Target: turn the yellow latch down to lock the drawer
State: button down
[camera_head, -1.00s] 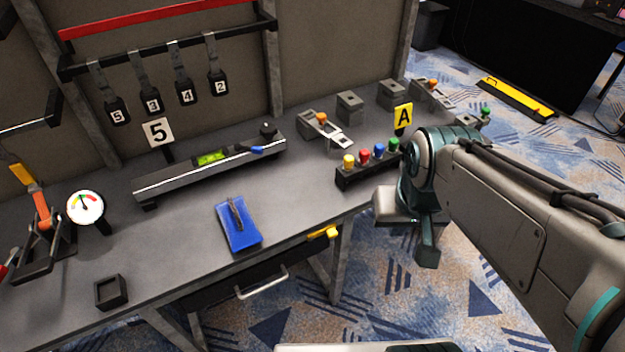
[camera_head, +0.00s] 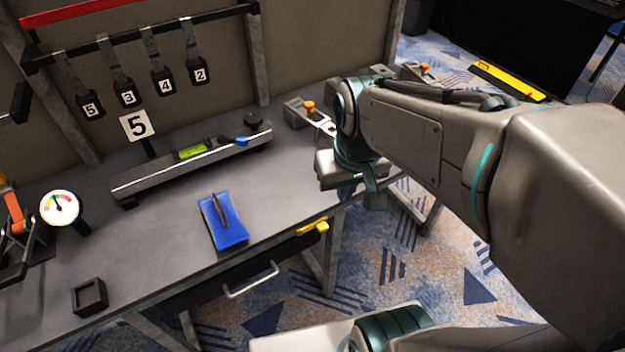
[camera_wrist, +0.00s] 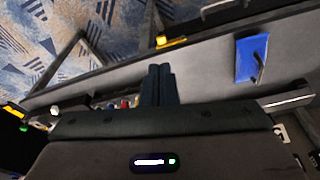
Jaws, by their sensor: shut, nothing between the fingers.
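The yellow latch (camera_head: 314,227) is on the table's front edge, to the right of the drawer (camera_head: 235,272) with its silver handle (camera_head: 251,281). The latch lies roughly level along the edge. In the wrist view the latch (camera_wrist: 172,42) is beyond my fingertips, and part of the drawer (camera_wrist: 225,14) shows at the top. My gripper (camera_wrist: 161,68) is shut and empty, its fingers side by side, apart from the latch.
A blue tray (camera_head: 226,222) with a dark tool lies near the front edge. A long level fixture (camera_head: 190,165) stands behind it. A small black box (camera_head: 90,297) is at the left. The space before the drawer is open.

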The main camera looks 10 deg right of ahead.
aim_at(324, 226)
jog(key=w+f+n+g+b, duration=0.2)
jog(key=w+f+n+b, duration=0.1)
jog(key=w+f+b, duration=0.6)
jog(key=w+f, duration=0.3)
jog(key=shift+f, duration=0.35)
jog(key=shift+d, duration=0.1)
notch_tip(324, 226, down, 14)
jog(key=b, duration=0.3)
jog(key=shift+g, duration=0.3)
